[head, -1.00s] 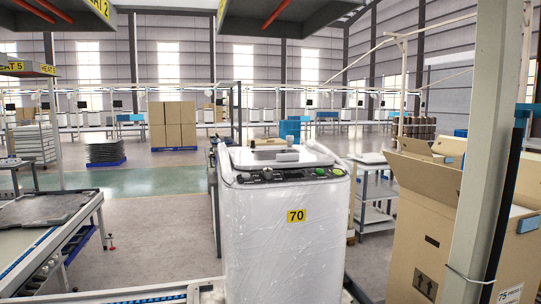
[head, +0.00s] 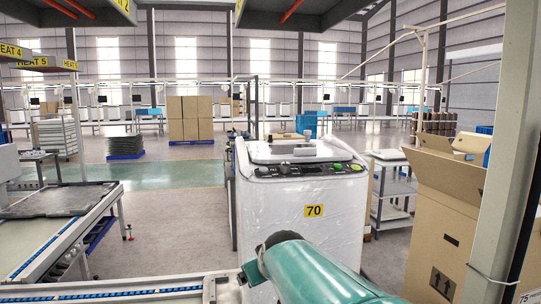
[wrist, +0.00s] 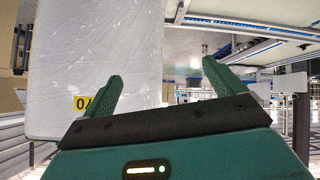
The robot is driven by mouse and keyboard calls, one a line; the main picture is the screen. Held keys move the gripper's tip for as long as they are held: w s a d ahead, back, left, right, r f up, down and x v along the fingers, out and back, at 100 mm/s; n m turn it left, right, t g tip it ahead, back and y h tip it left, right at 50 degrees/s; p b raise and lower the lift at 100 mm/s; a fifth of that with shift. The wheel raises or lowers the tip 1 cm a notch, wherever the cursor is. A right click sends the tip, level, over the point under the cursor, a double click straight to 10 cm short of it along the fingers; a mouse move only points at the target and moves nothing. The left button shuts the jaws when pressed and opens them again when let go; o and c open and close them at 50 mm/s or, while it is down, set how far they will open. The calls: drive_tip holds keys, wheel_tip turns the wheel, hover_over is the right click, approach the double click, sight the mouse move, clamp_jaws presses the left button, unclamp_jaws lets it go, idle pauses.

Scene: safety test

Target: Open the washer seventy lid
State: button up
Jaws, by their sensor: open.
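The washer (head: 306,222) with the yellow 70 label stands upright in the middle of the head view, wrapped in clear film. Its lid (head: 292,151) on top looks shut, and a control panel with knobs and a green button runs along the front edge. In the head view only my teal arm shows low in front of the washer; the gripper's fingers are not visible there.
An open cardboard box (head: 447,220) stands right of the washer, by a grey post (head: 503,160). A conveyor table (head: 60,235) is at the left. A metal rack (head: 392,195) is behind right.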

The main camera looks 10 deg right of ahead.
drive_tip(key=w+d+r+t+y, duration=0.1)
drive_tip(key=w+d+r+t, duration=0.2)
drive_tip(key=w, duration=0.6)
drive_tip(key=m+t+h, duration=0.2)
drive_tip(key=m+t, duration=0.2)
drive_tip(key=t, duration=0.1)
approach(306, 151)
drive_tip(key=shift+w+f, duration=0.15)
drive_tip(key=shift+w, duration=1.4)
drive_tip(key=shift+w+d, duration=0.15)
drive_tip(key=shift+w, duration=2.45)
drive_tip(key=c, duration=1.4)
drive_tip(key=shift+w+d+r, duration=0.1)
drive_tip(key=shift+w+r, duration=0.1)
drive_tip(key=shift+r, duration=0.85)
drive_tip(key=shift+w+d+r, duration=0.15)
drive_tip(key=shift+r, duration=0.9)
drive_tip(key=shift+w+d+r, duration=0.1)
drive_tip(key=shift+w+r, duration=0.1)
drive_tip(key=shift+r, duration=0.8)
drive_tip(key=shift+w+a+r, duration=0.15)
drive_tip(key=shift+r, duration=0.85)
